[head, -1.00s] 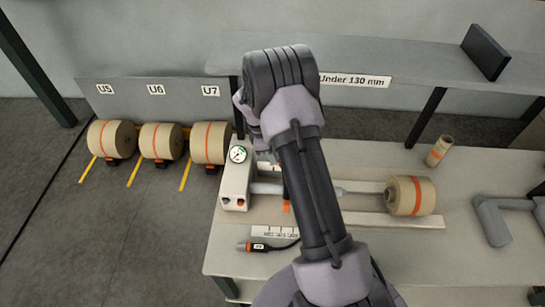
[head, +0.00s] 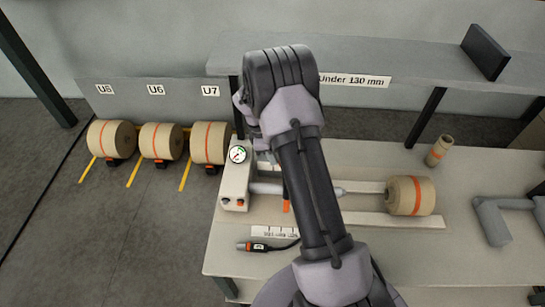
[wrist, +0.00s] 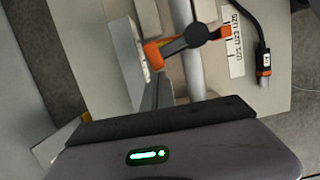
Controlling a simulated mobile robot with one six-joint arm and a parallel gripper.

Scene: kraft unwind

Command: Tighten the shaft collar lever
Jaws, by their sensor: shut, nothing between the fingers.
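The shaft collar (wrist: 194,35) is a dark ring around the pale shaft (wrist: 192,70) in the wrist view. Its lever (wrist: 153,54) has an orange end to the left of the collar, with more orange at the collar's right side. In the head view, a small orange part of the lever (head: 286,207) shows left of my arm. My gripper (wrist: 154,90) is shut and empty, with its grey fingers close to the lever's orange end. I cannot tell whether they touch. In the head view my arm hides the gripper and most of the collar.
A white block with a gauge (head: 238,155) stands at the shaft's left end. A kraft roll (head: 411,195) sits at the right end. A shelf (head: 400,60) overhangs the back.

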